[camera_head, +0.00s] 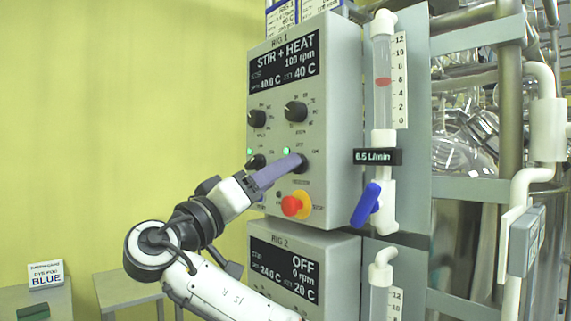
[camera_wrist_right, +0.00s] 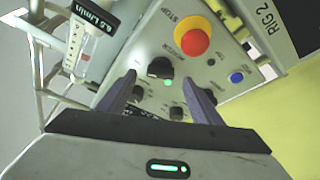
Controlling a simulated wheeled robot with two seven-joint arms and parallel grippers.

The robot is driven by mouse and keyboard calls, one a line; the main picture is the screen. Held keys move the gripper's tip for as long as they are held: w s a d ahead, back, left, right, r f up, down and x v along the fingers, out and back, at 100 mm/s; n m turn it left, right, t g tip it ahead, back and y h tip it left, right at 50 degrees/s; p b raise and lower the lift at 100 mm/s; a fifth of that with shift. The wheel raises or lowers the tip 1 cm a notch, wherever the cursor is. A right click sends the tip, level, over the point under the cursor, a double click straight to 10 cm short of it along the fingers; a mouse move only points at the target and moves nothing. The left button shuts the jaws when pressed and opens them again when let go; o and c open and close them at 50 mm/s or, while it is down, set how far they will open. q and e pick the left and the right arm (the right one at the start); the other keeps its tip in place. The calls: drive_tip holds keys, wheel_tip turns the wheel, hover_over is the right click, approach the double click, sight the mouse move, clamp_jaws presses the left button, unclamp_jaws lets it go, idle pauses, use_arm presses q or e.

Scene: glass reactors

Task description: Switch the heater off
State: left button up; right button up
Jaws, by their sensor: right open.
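The RIG 1 control box (camera_head: 345,120) has a display (camera_head: 284,65) reading STIR + HEAT, 100 rpm, 40.0 C and 40 C. Its lower right black knob (camera_head: 304,162) sits above the red stop button (camera_head: 291,205), with a lit green lamp (camera_head: 286,151) above it. A lower left knob (camera_head: 251,162) also has a lit green lamp. My right gripper (camera_head: 296,162) reaches that lower right knob. In the right wrist view, my open right gripper (camera_wrist_right: 160,79) has its fingers either side of the knob (camera_wrist_right: 160,67); contact cannot be told. My left gripper is not in view.
The RIG 2 box (camera_head: 340,255) below reads OFF. A flowmeter (camera_head: 383,85) with a blue valve handle (camera_head: 366,203) stands right of RIG 1. The stop button (camera_wrist_right: 194,40) is close to the knob. A metal rack with glassware (camera_head: 460,140) fills the right.

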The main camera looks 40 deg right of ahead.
drive_tip(key=x, duration=0.4)
drive_tip(key=shift+p, duration=0.3)
drive_tip(key=shift+w, duration=0.1)
